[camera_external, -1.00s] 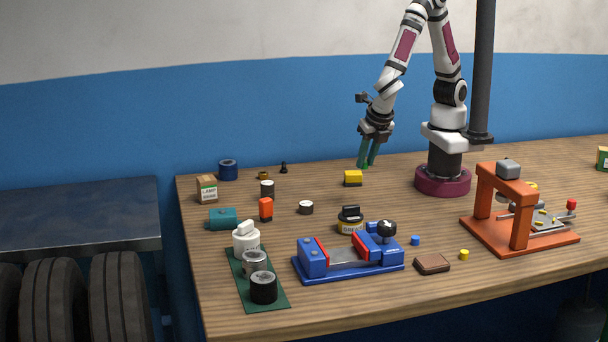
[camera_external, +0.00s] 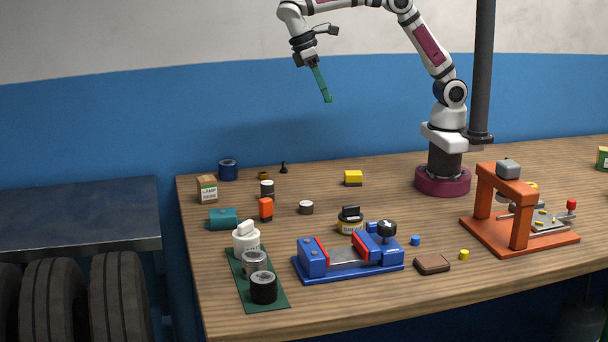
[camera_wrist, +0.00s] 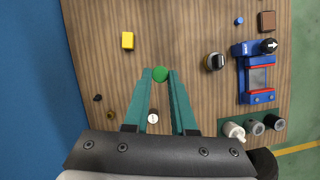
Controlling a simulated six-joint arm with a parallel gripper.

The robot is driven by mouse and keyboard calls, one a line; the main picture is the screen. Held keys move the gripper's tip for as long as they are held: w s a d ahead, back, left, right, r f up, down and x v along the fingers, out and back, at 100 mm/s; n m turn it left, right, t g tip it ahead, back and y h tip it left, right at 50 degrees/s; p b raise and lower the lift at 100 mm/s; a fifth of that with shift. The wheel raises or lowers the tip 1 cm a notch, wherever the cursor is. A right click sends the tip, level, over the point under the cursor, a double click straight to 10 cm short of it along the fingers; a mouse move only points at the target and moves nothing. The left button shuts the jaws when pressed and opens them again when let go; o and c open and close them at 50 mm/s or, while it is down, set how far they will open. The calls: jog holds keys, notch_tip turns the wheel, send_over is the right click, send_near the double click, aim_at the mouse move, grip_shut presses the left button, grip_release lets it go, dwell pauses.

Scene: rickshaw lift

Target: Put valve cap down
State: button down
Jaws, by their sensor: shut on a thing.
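My gripper (camera_external: 326,98) has teal-green fingers and is high above the back of the bench, tilted downward. In the wrist view my gripper (camera_wrist: 160,76) is shut on a small round green cap (camera_wrist: 160,74), which sits between the fingertips. I take this to be the valve cap. It is clear of the bench top. In the outside view the cap is too small to tell apart from the green fingers.
A white-topped cap (camera_external: 306,207) lies mid-bench. Bare wood surrounds the yellow block.

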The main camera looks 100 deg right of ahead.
jog(key=w+d+f+m+t+h, duration=0.1)
jog(key=w+d+f+m+t, duration=0.3)
jog(key=w+m, duration=0.6)
jog(key=w+d+f+m+t, duration=0.25)
jog(key=w+d+m, duration=0.35)
jog(key=m, duration=0.7)
jog(key=w+d+f+m+t+h, duration=0.1)
jog(key=w+d+f+m+t, duration=0.15)
jog(key=w+d+m, duration=0.7)
jog(key=m, duration=0.2)
send_over(205, 178)
jog(key=s, duration=0.2)
jog(key=f, duration=0.7)
jog(key=shift+w+a+f, duration=0.1)
jog(key=shift+w+f, duration=0.1)
jog(key=shift+f, duration=0.05)
jog(key=shift+a+f, duration=0.1)
jog(key=shift+f, duration=1.9)
jog(key=shift+f, duration=0.1)
jog(key=c, duration=0.7)
grip_release()
jog(key=shift+c, duration=0.2)
